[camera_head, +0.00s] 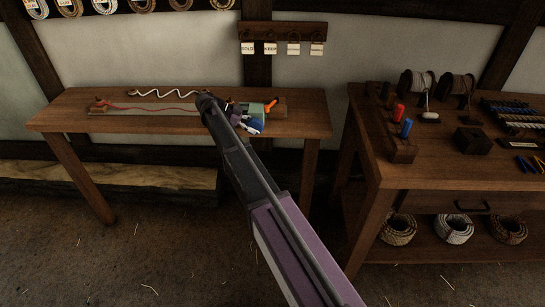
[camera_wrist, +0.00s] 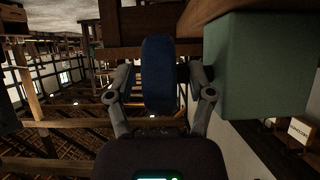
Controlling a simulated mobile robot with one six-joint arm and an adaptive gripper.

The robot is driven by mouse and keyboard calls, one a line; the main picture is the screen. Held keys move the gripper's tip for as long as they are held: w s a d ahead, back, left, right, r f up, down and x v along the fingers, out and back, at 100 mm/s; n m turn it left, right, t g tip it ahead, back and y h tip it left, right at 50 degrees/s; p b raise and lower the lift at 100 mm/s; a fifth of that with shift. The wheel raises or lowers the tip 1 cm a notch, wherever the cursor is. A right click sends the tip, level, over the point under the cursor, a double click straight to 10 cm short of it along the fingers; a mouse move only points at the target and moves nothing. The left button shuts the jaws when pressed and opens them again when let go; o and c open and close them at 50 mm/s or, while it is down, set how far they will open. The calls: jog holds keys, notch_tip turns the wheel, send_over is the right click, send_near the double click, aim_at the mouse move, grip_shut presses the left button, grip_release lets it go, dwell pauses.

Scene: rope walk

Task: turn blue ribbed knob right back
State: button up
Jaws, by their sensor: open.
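The blue knob (camera_wrist: 158,72) fills the space between my fingers in the wrist view, a dark upright disc seen edge-on. Its ribs are hard to make out in the dark. In the head view the blue knob (camera_head: 253,126) shows at the near side of a grey-green box (camera_head: 252,110) on the left bench. My gripper (camera_wrist: 160,82) is open, with one finger on each side of the knob and narrow gaps visible. In the head view my arm hides part of the gripper and the box. The green box also shows in the wrist view (camera_wrist: 262,65), close beside the right finger.
An orange handle (camera_head: 270,105) sticks out at the box's right end. A red cord (camera_head: 150,108) runs along the board to the left, with a white wavy cord (camera_head: 162,93) behind. A right bench (camera_head: 440,160) holds spools and a rack with red and blue pieces.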

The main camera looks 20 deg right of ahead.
aim_at(254, 118)
jog(key=shift+r+p, duration=0.2)
jog(key=shift+p, duration=0.1)
jog(key=y+p, duration=0.2)
jog(key=shift+s+d+r+t+p, duration=0.1)
jog(key=shift+r+t+p, duration=0.05)
jog(key=shift+t+p, duration=0.25)
jog(key=t+y+p, duration=0.1)
jog(key=y+p, duration=0.2)
jog(key=shift+d+y+p, duration=0.1)
jog(key=shift+y+p, duration=0.2)
jog(key=t+y+p, duration=0.1)
jog(key=y, duration=0.1)
jog(key=shift+y, duration=0.3)
jog(key=shift+d+t+y+p, duration=0.2)
jog(key=shift+t+y+p, duration=0.4)
jog(key=shift+y, duration=1)
notch_tip(254, 118, up, 14)
jog(key=p, duration=1.4)
jog(key=s+f+n+b, duration=0.4)
jog(key=s+n, duration=0.6)
jog(key=s, duration=0.4)
jog(key=s+f+n+b, duration=0.3)
jog(key=s+n, duration=0.8)
jog(key=s, duration=0.4)
jog(key=shift+f+n+b, duration=0.3)
jog(key=shift+f+b, duration=0.1)
jog(key=shift+f, duration=0.2)
